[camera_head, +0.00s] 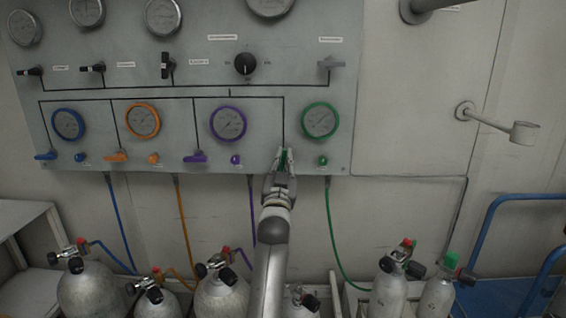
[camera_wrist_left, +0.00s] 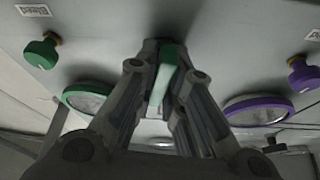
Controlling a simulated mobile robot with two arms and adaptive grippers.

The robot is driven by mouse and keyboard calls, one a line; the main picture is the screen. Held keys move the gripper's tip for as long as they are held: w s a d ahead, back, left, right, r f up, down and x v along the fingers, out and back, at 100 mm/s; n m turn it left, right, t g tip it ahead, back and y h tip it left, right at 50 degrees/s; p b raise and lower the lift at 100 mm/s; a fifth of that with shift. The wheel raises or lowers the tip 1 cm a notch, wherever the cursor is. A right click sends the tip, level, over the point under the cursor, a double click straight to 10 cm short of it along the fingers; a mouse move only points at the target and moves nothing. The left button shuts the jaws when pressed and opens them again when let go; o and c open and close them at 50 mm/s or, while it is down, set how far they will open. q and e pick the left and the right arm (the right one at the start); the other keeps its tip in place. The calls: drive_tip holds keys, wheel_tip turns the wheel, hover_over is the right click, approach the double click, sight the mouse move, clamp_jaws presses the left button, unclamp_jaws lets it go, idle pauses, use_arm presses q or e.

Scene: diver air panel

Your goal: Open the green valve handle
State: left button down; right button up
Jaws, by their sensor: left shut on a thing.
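The green valve handle (camera_head: 288,158) is on the lower row of the grey panel, below and left of the green-rimmed gauge (camera_head: 320,121). My left gripper (camera_head: 282,160) is at the handle, its fingers on either side of it. In the left wrist view the green handle (camera_wrist_left: 167,66) shows between the two fingertips (camera_wrist_left: 166,60), and the gripper is shut on it. The handle points out toward the wrist camera there. The fingers hide part of the handle and its base. My right gripper is not in view.
A small green knob (camera_head: 323,160) is right of the handle, and a purple handle (camera_head: 196,158) and purple knob (camera_head: 235,160) are to its left. A green hose (camera_head: 331,230) hangs below the panel. Gas cylinders (camera_head: 389,295) stand along the wall below.

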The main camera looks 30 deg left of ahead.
use_arm(q)
drive_tip(key=shift+f, duration=0.15)
drive_tip(key=c, duration=1.5)
unclamp_jaws()
drive_tip(key=shift+s, duration=0.1)
drive_tip(key=v, duration=0.7)
drive_tip(key=shift+s+d, duration=0.1)
drive_tip(key=shift+s, duration=0.05)
